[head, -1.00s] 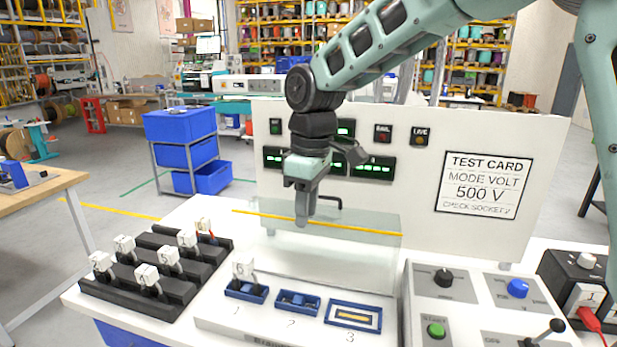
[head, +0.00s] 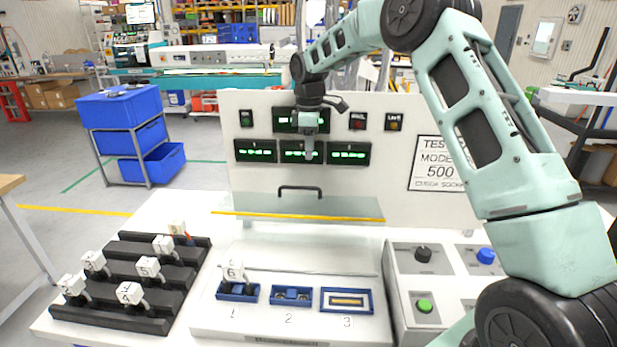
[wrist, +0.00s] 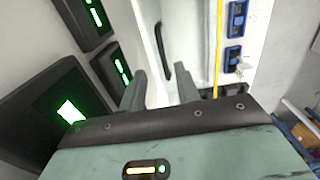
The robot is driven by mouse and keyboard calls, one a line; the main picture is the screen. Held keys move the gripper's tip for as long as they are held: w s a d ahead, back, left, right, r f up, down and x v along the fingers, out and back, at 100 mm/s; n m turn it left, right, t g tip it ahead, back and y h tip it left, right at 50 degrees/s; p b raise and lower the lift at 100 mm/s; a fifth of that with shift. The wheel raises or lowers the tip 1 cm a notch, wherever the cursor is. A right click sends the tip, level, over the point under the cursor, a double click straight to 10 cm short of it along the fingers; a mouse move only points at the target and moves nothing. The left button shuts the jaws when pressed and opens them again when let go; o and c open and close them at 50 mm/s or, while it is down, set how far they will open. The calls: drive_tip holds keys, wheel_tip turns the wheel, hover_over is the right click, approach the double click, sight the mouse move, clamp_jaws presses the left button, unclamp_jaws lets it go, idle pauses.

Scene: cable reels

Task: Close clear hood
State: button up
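The clear hood (head: 270,206) is a see-through panel with a yellow front edge, standing raised over the socket fixture. It also shows in the wrist view (wrist: 207,55), with its yellow edge at the right. A black bar handle (head: 300,188) shows behind or on it; I cannot tell which. The handle is also in the wrist view (wrist: 159,45). My gripper (head: 309,157) is above the handle, in front of the panel displays, and touches nothing that I can see. In the wrist view my gripper's fingers (wrist: 160,92) are apart with nothing between them.
The fixture (head: 210,318) holds three blue sockets; a white plug marked 6 (head: 233,272) stands in the first. A black rack (head: 120,310) with several numbered plugs is left. A control box (head: 400,290) is right. The upright test panel (head: 390,190) stands close behind my gripper.

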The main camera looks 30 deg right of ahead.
wheel_tip(320, 180, down, 11)
drive_tip(key=p, duration=0.3)
drive_tip(key=shift+w, duration=0.1)
drive_tip(key=shift+r, duration=0.1)
clamp_jaws()
